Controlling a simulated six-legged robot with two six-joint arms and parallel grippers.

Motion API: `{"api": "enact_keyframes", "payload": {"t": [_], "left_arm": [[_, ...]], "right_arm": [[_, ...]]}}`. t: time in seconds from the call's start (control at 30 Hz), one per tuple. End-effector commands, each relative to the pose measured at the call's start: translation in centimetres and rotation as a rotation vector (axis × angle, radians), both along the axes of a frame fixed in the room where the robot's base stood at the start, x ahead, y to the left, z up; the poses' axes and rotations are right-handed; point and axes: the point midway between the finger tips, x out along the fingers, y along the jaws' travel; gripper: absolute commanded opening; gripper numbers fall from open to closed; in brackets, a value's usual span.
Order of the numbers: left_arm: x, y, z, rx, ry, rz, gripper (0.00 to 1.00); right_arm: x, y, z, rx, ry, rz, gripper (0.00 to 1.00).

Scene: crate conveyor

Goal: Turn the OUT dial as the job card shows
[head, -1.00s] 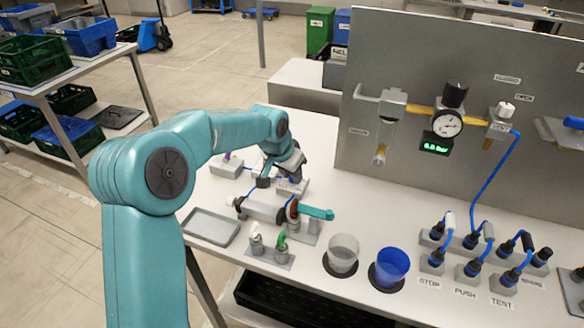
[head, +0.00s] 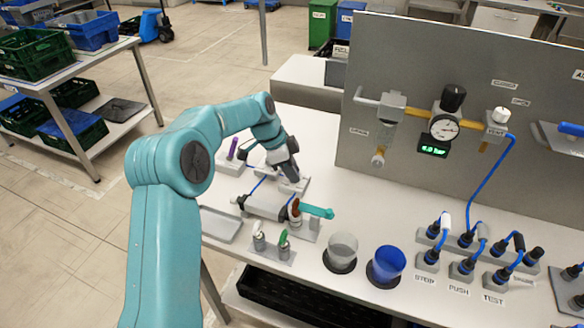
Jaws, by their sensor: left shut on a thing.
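My left gripper (head: 291,177) reaches down over a small pale block (head: 292,187) on the bench, behind the grey cylinder (head: 267,206). Its jaws are shut on a small part there, mostly hidden by the gripper itself. I cannot make out the OUT dial or its marking, and cannot tell whether the held part is that dial. No job card is readable in this view. A teal piece (head: 318,212) sticks out at the cylinder's right end, beside a brown round part. My right gripper is not in view.
A panel carries a gauge (head: 444,127) and a green display (head: 433,151). Several blue-plugged blocks stand at right. A grey tray (head: 220,223) lies at left.

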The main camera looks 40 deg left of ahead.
Motion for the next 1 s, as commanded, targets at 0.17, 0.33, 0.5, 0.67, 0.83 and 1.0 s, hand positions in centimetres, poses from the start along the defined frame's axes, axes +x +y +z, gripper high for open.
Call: {"api": "enact_keyframes", "payload": {"t": [0.17,0.33,0.5,0.67,0.83,1.0], "left_arm": [[0.11,0.08,0.12,0.002,-0.001,-0.088,0.0],[0.13,0.08,0.06,0.002,-0.001,-0.139,0.0],[0.12,0.07,0.02,0.002,0.0,-0.162,0.0],[0.12,0.08,0.0,0.002,-0.001,-0.167,0.0],[0.11,0.07,-0.01,0.002,-0.001,-0.166,0.0],[0.1,0.06,-0.01,0.002,-0.001,-0.166,0.52]], "right_arm": [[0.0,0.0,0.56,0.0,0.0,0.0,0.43],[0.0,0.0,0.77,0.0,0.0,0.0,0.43],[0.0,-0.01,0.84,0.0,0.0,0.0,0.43],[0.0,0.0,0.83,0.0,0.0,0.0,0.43],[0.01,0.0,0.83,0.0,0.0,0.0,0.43],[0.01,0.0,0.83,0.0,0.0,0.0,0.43]]}}
